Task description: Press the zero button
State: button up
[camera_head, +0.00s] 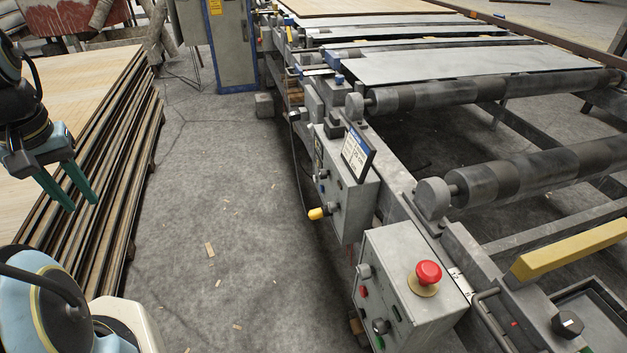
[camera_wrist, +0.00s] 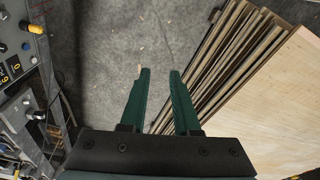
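My gripper (camera_head: 84,204) hangs at the left of the head view, over the edge of the veneer stack. In the wrist view its two green fingers (camera_wrist: 160,72) stand apart with bare floor between them, open and empty. A grey control box (camera_head: 345,205) on the machine's side carries a small tilted screen (camera_head: 357,153), knobs and small buttons. In the wrist view a panel at the left edge shows yellow characters (camera_wrist: 15,66), one like a 0, and a blue knob (camera_wrist: 27,46). I cannot tell which part is the zero button. My gripper is well apart from the panels.
A nearer grey box (camera_head: 400,280) bears a red mushroom button (camera_head: 428,272) and small side buttons. The roller conveyor (camera_head: 490,90) fills the right. The veneer stack (camera_head: 110,140) stands at left. The floor aisle (camera_head: 220,200) between them is clear except for small wood scraps.

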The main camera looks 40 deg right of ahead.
grip_shut()
dwell(1.2)
